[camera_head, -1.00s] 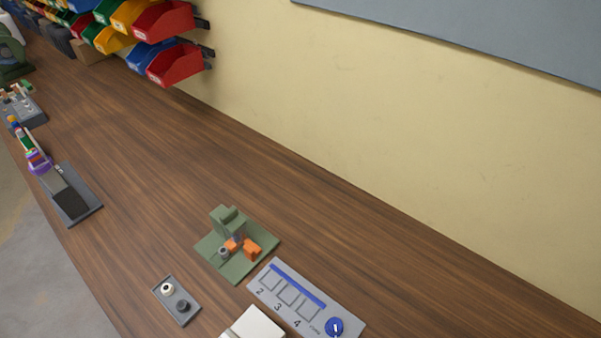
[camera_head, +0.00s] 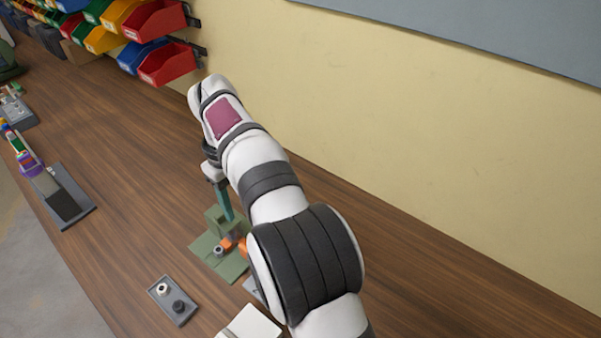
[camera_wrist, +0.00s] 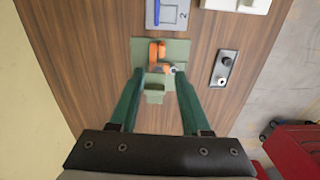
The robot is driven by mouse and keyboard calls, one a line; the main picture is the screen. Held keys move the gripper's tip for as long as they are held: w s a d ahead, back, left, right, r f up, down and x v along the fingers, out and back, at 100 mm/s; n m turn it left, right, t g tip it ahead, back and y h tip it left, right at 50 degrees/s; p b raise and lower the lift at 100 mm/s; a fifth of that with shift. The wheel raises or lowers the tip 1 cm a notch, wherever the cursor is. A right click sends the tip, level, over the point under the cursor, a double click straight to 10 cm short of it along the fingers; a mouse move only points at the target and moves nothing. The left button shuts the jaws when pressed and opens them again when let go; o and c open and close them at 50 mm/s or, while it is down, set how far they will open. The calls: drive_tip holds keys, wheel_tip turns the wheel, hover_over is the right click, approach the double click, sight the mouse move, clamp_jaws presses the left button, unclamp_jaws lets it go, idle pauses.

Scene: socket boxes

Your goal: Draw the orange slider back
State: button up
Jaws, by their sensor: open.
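The orange slider (camera_head: 227,243) sits on a green fixture (camera_head: 206,249) with a square base plate and a raised block. My arm partly covers its right side. In the wrist view the orange parts (camera_wrist: 153,52) show between and beyond my fingers, close beside the raised green block (camera_wrist: 155,88). A small grey round part (camera_wrist: 174,70) is next to them. My gripper (camera_wrist: 157,78) is open and empty, with its two green fingers apart on either side of the fixture. In the head view it points down above the fixture; whether it touches anything cannot be told.
A grey tray with two round knobs (camera_head: 174,300) lies in front of the fixture. A grey-black holder (camera_head: 62,197) stands left. Bare table lies between, and bins hang on the wall.

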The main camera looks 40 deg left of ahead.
drive_tip(key=f, duration=1.1)
drive_tip(key=a+f, duration=0.1)
drive_tip(key=f, duration=0.4)
drive_tip(key=shift+s+f, duration=0.15)
drive_tip(key=shift+s, duration=0.2)
drive_tip(key=shift+c, duration=0.3)
clamp_jaws()
drive_tip(key=shift+w, duration=2.95)
